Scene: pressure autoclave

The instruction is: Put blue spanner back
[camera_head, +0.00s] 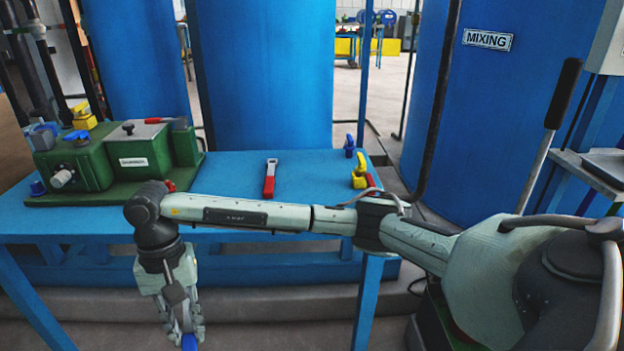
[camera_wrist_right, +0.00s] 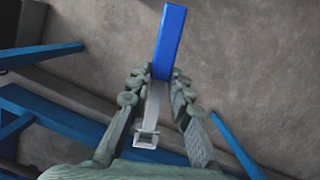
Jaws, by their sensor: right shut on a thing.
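My right gripper (camera_head: 184,322) hangs in front of the blue table's near edge, below the tabletop. It is shut on the blue spanner, whose blue end (camera_head: 189,342) just shows at the bottom of the head view. In the right wrist view the gripper (camera_wrist_right: 160,76) grips the spanner near where its blue handle (camera_wrist_right: 170,42) meets the grey metal shank (camera_wrist_right: 153,108). The handle points away from the palm, and a square socket end (camera_wrist_right: 145,138) lies between the fingers. My left gripper is not in view.
A green machine (camera_head: 130,150) stands on the table (camera_head: 235,210) at left. A red-handled tool (camera_head: 269,180) lies mid-table. Small blue (camera_head: 349,145) and yellow (camera_head: 360,175) pieces stand at the right edge. The tabletop around the red-handled tool is clear. Large blue tanks (camera_head: 265,75) stand behind.

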